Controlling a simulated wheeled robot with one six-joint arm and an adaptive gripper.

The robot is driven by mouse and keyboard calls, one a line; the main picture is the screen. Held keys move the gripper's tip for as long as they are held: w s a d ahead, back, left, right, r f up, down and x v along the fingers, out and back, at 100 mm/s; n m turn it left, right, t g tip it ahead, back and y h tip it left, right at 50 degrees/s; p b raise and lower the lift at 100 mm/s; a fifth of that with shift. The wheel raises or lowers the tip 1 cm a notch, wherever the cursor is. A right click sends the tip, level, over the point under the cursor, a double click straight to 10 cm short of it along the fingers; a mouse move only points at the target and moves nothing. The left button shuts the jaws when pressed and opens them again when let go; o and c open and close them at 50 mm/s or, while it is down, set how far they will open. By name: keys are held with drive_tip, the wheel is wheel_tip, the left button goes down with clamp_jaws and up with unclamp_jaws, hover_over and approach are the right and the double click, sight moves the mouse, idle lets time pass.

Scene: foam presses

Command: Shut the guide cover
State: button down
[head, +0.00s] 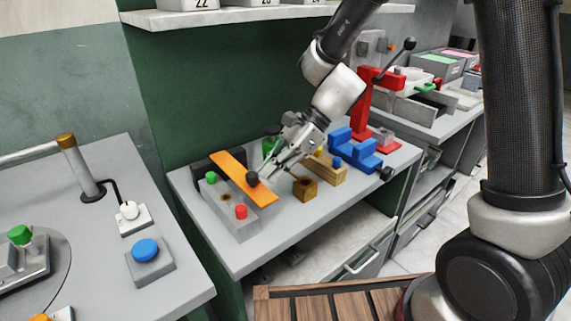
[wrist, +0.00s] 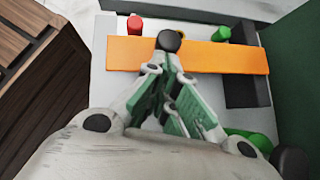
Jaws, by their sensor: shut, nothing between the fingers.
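The guide cover seems to be the orange plate (head: 229,168) with a black knob (head: 252,178). It runs along a grey block (head: 228,206) that carries a green peg (head: 211,177) and a red peg (head: 241,211). In the wrist view the orange plate (wrist: 225,57) spans the upper part, with the black knob (wrist: 169,40) on its near edge. My gripper (head: 264,180) is shut and empty, its tips right by the knob. They also show in the wrist view (wrist: 168,70). I cannot tell whether they touch the knob, or whether the plate is tilted.
To the right stand a brass-coloured block (head: 304,189), a blue stepped fixture (head: 355,150) and a red lever press (head: 372,100). A dark block (head: 204,164) sits behind the plate. A left table holds a blue button (head: 146,250). The bench's front strip is clear.

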sight(253, 190)
drive_tip(key=s+a, duration=0.1)
drive_tip(key=a, duration=0.1)
drive_tip(key=s+a, duration=0.2)
drive_tip(key=shift+s+a, duration=0.1)
drive_tip(key=shift+a, duration=0.2)
